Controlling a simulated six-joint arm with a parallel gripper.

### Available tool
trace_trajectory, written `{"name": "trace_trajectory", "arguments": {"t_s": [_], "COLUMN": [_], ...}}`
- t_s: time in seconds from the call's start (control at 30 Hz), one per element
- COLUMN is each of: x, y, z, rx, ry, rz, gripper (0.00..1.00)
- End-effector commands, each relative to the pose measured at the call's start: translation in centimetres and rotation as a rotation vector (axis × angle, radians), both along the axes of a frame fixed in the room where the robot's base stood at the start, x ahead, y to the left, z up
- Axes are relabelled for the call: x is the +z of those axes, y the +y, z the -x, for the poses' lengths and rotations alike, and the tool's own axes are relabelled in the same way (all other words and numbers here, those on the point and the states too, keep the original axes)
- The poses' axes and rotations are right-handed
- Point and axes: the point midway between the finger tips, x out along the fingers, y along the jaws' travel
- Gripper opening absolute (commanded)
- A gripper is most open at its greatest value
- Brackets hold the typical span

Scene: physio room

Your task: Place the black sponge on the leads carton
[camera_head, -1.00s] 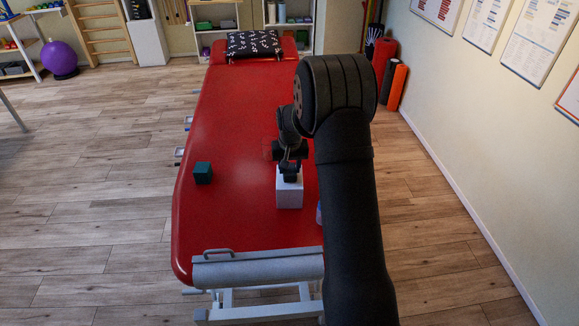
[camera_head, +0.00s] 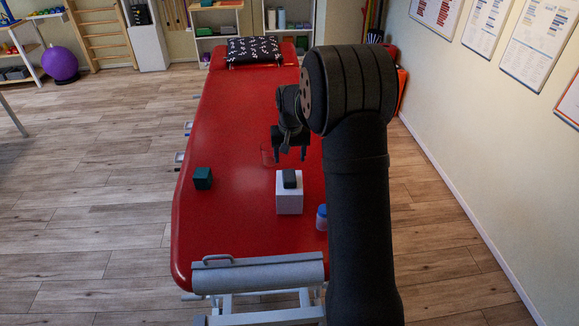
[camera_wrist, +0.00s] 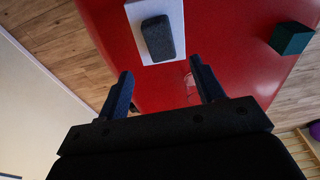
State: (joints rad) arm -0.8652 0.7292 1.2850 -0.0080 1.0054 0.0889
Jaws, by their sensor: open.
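The black sponge (camera_head: 289,179) lies on top of the white leads carton (camera_head: 289,202), which stands on the red treatment table. In the wrist view the sponge (camera_wrist: 157,39) rests flat within the top of the carton (camera_wrist: 175,14), with a white margin showing around it. My gripper (camera_head: 292,156) is open and empty, above and behind the carton, apart from the sponge.
A dark green cube (camera_head: 202,178) sits on the red table (camera_head: 230,125) left of the carton. A blue-capped bottle (camera_head: 321,217) stands right of it, beside my arm. A clear, glass-like object (camera_head: 268,154) is behind the carton. A patterned pillow (camera_head: 253,50) lies at the far end.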

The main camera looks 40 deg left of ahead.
Motion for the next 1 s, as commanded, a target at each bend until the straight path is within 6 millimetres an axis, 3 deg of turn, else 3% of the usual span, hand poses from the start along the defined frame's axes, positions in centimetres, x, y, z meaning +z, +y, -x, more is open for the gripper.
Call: {"name": "trace_trajectory", "arguments": {"t_s": [0.1, 0.23, 0.6, 0.77, 1.0], "x": [2.1, 3.3, 3.8, 3.2, -0.4], "y": [-0.2, -0.3, -0.3, -0.3, 0.0], "z": [0.2, 0.3, 0.3, 0.3, 0.0], "rx": [0.000, 0.000, 0.000, 0.000, 0.000], "ry": [-0.001, -0.001, 0.001, 0.001, 0.004], "rz": [-0.001, -0.001, 0.001, 0.001, 0.004], "gripper": [0.62, 0.62, 0.62, 0.62, 0.62]}}
